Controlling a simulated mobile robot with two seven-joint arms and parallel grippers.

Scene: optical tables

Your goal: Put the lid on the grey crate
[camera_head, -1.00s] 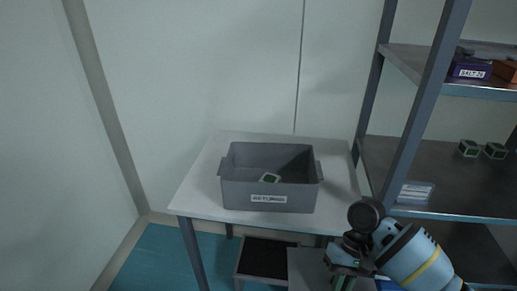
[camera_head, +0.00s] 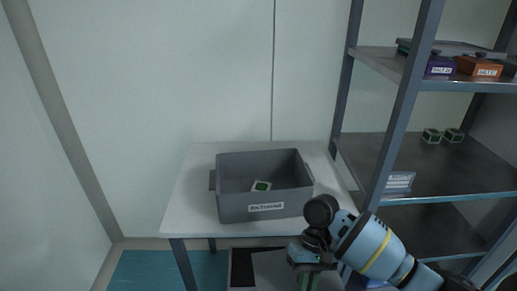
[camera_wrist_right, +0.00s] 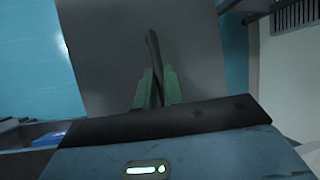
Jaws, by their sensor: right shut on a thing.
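The grey crate (camera_head: 232,203) stands open on the pale table, with a white label on its front wall. A small green and white block (camera_head: 261,186) lies inside it. My right gripper (camera_head: 306,275) is in front of the table at the lower edge of the head view. In the right wrist view its green fingers (camera_wrist_right: 158,90) are shut on the dark handle of a flat grey panel, which looks like the lid (camera_wrist_right: 205,60). In the head view the lid (camera_head: 275,272) shows partly, below and in front of the tabletop, apart from the crate. My left gripper is out of view.
The table (camera_head: 190,190) has bare room around the crate. A metal shelf rack (camera_head: 388,150) stands close on the right, with a purple box (camera_head: 440,66), an orange box (camera_head: 478,67) and small green blocks (camera_head: 432,136). A black-bottomed tray (camera_head: 242,268) sits low under the table.

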